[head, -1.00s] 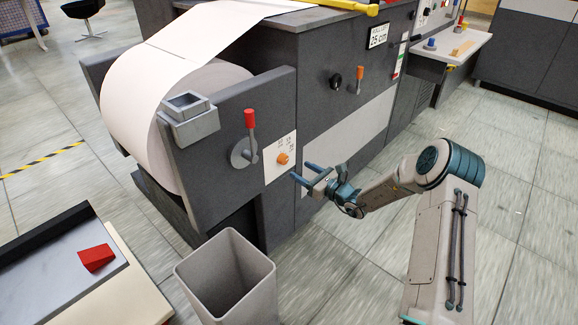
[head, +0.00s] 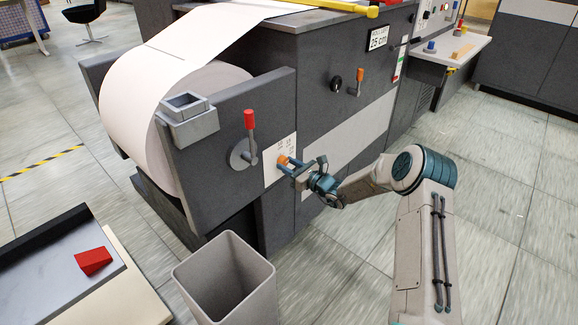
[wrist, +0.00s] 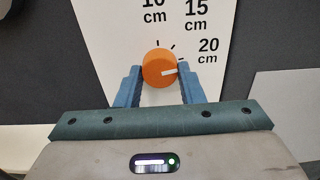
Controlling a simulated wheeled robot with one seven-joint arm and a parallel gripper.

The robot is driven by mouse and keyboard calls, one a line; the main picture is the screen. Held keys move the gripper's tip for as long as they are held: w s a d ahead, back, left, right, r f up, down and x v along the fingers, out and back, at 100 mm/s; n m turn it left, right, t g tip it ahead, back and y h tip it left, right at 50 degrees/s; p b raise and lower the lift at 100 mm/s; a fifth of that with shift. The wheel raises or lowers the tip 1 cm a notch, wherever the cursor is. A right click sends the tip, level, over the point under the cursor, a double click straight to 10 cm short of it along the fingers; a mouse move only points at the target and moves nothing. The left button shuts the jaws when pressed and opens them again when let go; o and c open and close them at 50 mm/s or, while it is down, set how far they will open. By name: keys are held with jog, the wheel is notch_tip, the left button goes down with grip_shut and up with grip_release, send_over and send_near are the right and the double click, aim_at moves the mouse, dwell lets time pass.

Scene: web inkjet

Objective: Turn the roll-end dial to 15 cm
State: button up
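The plate shows 10 cm, 15 cm and 20 cm marks. The dial also shows in the head view (head: 282,161). My gripper (wrist: 160,76) has one blue finger on each side of the knob, very close to it. I cannot tell whether the fingers touch it.
A lever with a red handle (head: 249,120) stands left of the dial. A grey bin (head: 190,275) is on the floor below, and a tray with a red wedge (head: 93,261) is at lower left. A lever with an orange knob (head: 360,75) is at upper right. Floor at right is clear.

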jog(key=shift+n, duration=0.3)
jog(key=n+b, duration=0.3)
jog(key=shift+f+n, duration=0.2)
jog(key=shift+n, duration=0.1)
jog(key=shift+r+n+b, duration=0.1)
jog(key=shift+n+b, duration=1.4)
jog(key=shift+n, duration=0.3)
jog(key=o, duration=1)
jog(key=shift+r, duration=0.1)
jog(key=shift+d, duration=0.1)
jog(key=p+v, duration=0.3)
jog(key=v, duration=1)
jog(key=shift+s+d, duration=0.2)
jog(key=shift+d, duration=0.05)
